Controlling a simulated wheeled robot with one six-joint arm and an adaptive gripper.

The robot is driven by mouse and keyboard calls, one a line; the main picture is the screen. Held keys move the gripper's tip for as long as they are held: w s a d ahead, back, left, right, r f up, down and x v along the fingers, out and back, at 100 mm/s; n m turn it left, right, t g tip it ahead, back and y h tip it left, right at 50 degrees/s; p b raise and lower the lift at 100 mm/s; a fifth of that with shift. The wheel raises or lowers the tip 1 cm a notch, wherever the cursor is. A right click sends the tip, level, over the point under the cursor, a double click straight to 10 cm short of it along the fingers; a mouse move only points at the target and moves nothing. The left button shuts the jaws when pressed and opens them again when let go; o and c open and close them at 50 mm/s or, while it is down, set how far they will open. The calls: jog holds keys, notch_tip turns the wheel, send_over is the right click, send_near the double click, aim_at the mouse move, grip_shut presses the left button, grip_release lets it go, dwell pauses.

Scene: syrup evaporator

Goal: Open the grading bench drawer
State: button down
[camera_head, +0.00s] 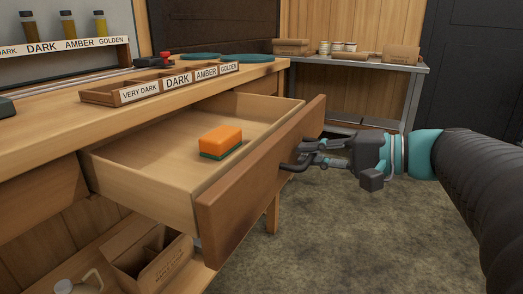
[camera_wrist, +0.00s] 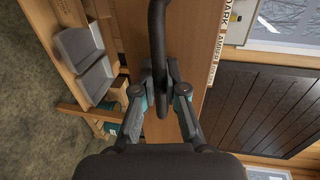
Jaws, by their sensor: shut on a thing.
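The grading bench drawer (camera_head: 262,176) is pulled well out from the wooden bench (camera_head: 52,142), with its inside in view. An orange and green sponge (camera_head: 220,141) lies in it. My gripper (camera_head: 290,158) is at the outer face of the drawer front, at the right. In the wrist view my gripper (camera_wrist: 163,88) is shut on the dark bar handle (camera_wrist: 158,40), which runs between its fingers. The handle is mostly hidden by the fingers in the head view.
A sorting tray (camera_head: 110,98) with grade labels stands on the bench top. A grey shelf (camera_head: 390,65) with boxes and jars stands at the back. A cardboard box (camera_head: 160,275) sits below the drawer. The floor (camera_head: 340,235) in front of the drawer is clear.

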jog(key=c, duration=1.2)
grip_release()
jog(key=shift+d, duration=0.1)
jog(key=v, duration=1.2)
